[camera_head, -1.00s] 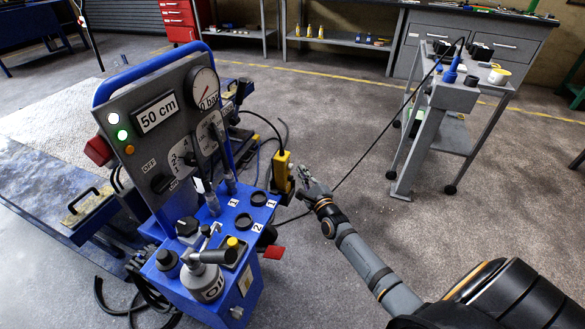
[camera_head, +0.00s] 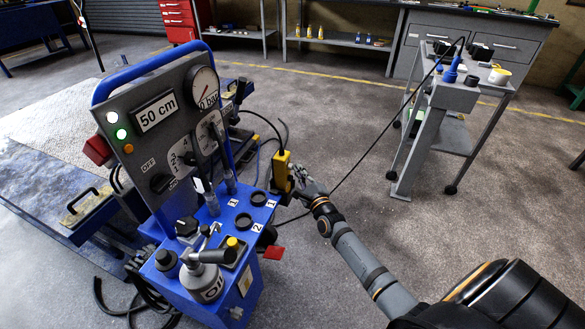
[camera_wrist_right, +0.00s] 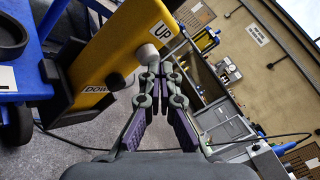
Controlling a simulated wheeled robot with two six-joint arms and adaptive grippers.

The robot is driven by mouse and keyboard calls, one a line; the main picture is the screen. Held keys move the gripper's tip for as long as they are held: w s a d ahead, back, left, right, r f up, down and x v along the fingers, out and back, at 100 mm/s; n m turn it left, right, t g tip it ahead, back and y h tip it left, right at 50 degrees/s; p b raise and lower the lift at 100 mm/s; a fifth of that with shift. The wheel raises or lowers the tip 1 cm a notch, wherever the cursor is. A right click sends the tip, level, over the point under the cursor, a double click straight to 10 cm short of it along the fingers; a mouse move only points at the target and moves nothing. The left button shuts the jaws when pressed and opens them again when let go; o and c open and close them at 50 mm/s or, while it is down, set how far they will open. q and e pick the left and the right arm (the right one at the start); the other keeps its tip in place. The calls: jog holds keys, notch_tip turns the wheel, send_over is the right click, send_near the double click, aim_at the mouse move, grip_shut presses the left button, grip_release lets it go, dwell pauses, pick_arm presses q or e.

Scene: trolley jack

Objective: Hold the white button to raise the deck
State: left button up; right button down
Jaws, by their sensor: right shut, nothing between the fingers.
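The yellow pendant (camera_head: 282,172) hangs at the right side of the blue control cart; it also fills the upper left of the wrist view (camera_wrist_right: 115,40). Its white button (camera_wrist_right: 147,53) sits by the "UP" label. My right gripper (camera_head: 298,177) is shut and empty beside the pendant. In the wrist view its fingertips (camera_wrist_right: 158,70) are right at the white button; I cannot tell whether they touch it. My left gripper is not in view.
The blue cart (camera_head: 245,285) carries a panel (camera_head: 155,130) reading "50 cm" and a round gauge (camera_head: 203,88). A low blue platform (camera_head: 45,185) lies at the left. A grey trolley (camera_head: 440,130) stands to the right. A black cable crosses the open floor.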

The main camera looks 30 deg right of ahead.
jog(key=shift+w+a, duration=0.3)
jog(key=shift+w, duration=0.05)
dwell(0.4)
jog(key=shift+s+d, duration=0.1)
dwell(4.0)
jog(key=shift+s+d, duration=0.55)
jog(key=shift+s, duration=0.1)
jog(key=shift+s+d+p, duration=0.4)
jog(key=shift+s+d, duration=1.25)
jog(key=shift+s, duration=0.3)
dwell(0.6)
